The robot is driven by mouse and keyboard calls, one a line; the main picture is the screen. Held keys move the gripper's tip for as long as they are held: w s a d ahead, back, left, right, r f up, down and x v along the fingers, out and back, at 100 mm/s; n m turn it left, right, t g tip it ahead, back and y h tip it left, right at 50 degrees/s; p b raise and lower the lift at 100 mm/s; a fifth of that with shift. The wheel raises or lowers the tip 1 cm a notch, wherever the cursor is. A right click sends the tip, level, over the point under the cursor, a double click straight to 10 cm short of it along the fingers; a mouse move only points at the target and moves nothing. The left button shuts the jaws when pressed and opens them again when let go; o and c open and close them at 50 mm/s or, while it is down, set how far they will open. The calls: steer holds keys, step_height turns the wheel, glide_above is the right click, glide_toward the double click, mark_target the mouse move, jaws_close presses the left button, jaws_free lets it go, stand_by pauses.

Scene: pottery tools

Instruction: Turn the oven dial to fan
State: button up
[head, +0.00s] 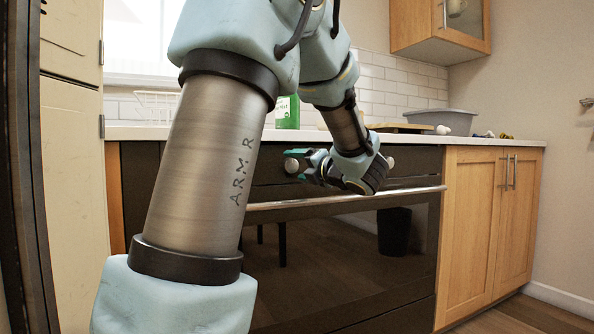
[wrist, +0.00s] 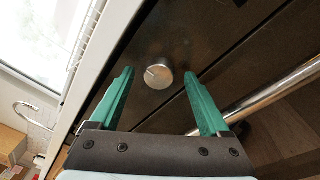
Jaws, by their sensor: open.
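The oven (head: 340,245) is black and built in under the counter, with a control strip along its top. A round silver dial (wrist: 158,75) sits on the dark panel in the wrist view, with a thin line marked on its face. I cannot tell any dial markings or how far the fingertips are from the panel.
The oven's handle bar (head: 345,199) runs across below the dials. A second knob (head: 390,162) shows right of my gripper. On the counter (head: 470,139) stand a green bottle (head: 287,112) and a grey tub (head: 441,121). Wooden cupboards (head: 487,220) are at right.

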steer(key=shift+w+a, duration=0.25)
steer(key=shift+w, duration=0.1)
steer(key=shift+c, duration=0.2)
jaws_close()
